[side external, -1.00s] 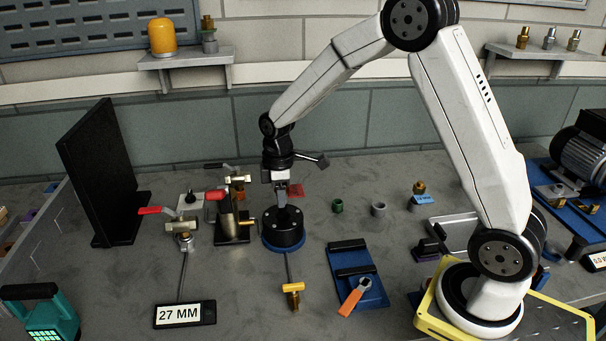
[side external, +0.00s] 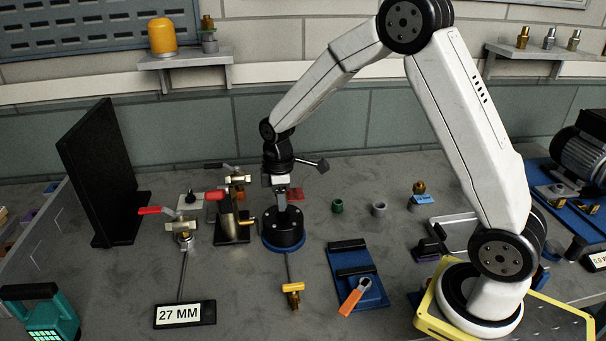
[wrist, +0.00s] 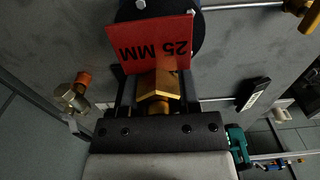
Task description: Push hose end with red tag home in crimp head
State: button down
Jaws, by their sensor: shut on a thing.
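The crimp head (side external: 283,235) is a black round body on a blue base, standing on the bench in the side view. My gripper (side external: 281,196) points down just above it, shut on the brass hose end (wrist: 162,82). In the wrist view the tag (wrist: 153,44) reads "25 MM" upside down and covers much of the black crimp head (wrist: 206,28). The contact between hose end and crimp head is hidden there, so I cannot tell how deep it sits.
A brass fitting stand with red handle (side external: 234,222) is close on the left. A blue tray with an orange-handled tool (side external: 357,292) is at right.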

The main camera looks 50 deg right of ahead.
aim_at(282, 216)
jog(key=shift+f, duration=1.75)
jog(key=shift+c, duration=1.2)
grip_release()
jog(key=shift+r, duration=4)
jog(key=s+a+f+m+t, duration=0.1)
jog(key=s+m, duration=0.3)
jog(key=s, duration=0.4)
jog(key=s+a+f+m+t, duration=0.1)
jog(key=s+a+m, duration=0.2)
jog(key=s+m, duration=0.2)
jog(key=s, duration=0.3)
jog(key=shift+s+t, duration=0.15)
jog(key=shift+t, duration=0.15)
